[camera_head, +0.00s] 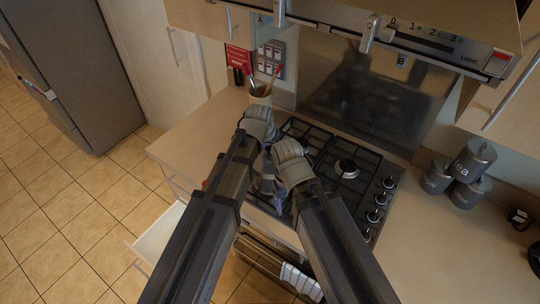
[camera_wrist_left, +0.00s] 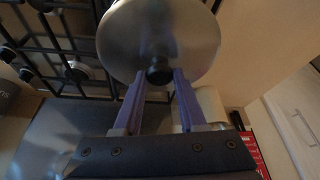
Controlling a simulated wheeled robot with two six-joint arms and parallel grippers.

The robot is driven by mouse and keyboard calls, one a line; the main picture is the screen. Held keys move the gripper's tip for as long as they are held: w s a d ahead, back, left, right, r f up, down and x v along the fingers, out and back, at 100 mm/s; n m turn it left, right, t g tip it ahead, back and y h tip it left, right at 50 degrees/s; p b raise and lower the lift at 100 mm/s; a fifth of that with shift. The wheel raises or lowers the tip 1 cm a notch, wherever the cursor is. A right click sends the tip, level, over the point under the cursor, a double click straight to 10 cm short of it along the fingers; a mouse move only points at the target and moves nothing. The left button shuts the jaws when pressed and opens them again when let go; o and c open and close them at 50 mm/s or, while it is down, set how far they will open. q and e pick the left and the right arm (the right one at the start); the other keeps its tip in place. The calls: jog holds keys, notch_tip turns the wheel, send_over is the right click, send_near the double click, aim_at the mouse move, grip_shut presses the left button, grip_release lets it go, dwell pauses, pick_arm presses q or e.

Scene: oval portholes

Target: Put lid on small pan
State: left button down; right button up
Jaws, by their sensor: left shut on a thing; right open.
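In the left wrist view the round metal lid (camera_wrist_left: 160,30) is seen with its dark knob (camera_wrist_left: 159,72) between the purple fingers of my left gripper (camera_wrist_left: 160,80). My left gripper is shut on the lid's knob. In the head view my left gripper (camera_head: 258,125) is over the left part of the hob, close to my right gripper (camera_head: 290,162). My right gripper is open; its fingertips are hard to make out. The lid is not clear in the head view. I cannot make out the small pan; my arms and grippers cover that part of the hob.
The black gas hob (camera_head: 345,180) has knobs along its right side. Several grey canisters (camera_head: 474,160) stand on the right counter. A utensil pot (camera_head: 260,92) is behind my left gripper. The extractor hood (camera_head: 400,38) hangs above. An open drawer (camera_head: 158,235) juts out at lower left.

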aim_at(269, 151)
pick_arm(q)
jog(key=shift+f+b, duration=1.2)
jog(key=shift+f, duration=0.35)
jog(key=shift+f, duration=0.2)
jog(key=shift+c, duration=2.4)
grip_release()
jog(key=shift+r, duration=0.15)
jog(key=shift+r, duration=0.2)
jog(key=p+v, duration=1.1)
jog(key=v, duration=0.1)
jog(key=s+a+f+g+y, duration=0.1)
jog(key=s+a+g, duration=0.1)
jog(key=s, duration=0.6)
jog(key=s+a+f+g+y, duration=0.1)
jog(key=s+a+g, duration=0.1)
jog(key=s, duration=0.7)
jog(key=shift+a+g+y, duration=0.2)
jog(key=shift+g+y, duration=0.1)
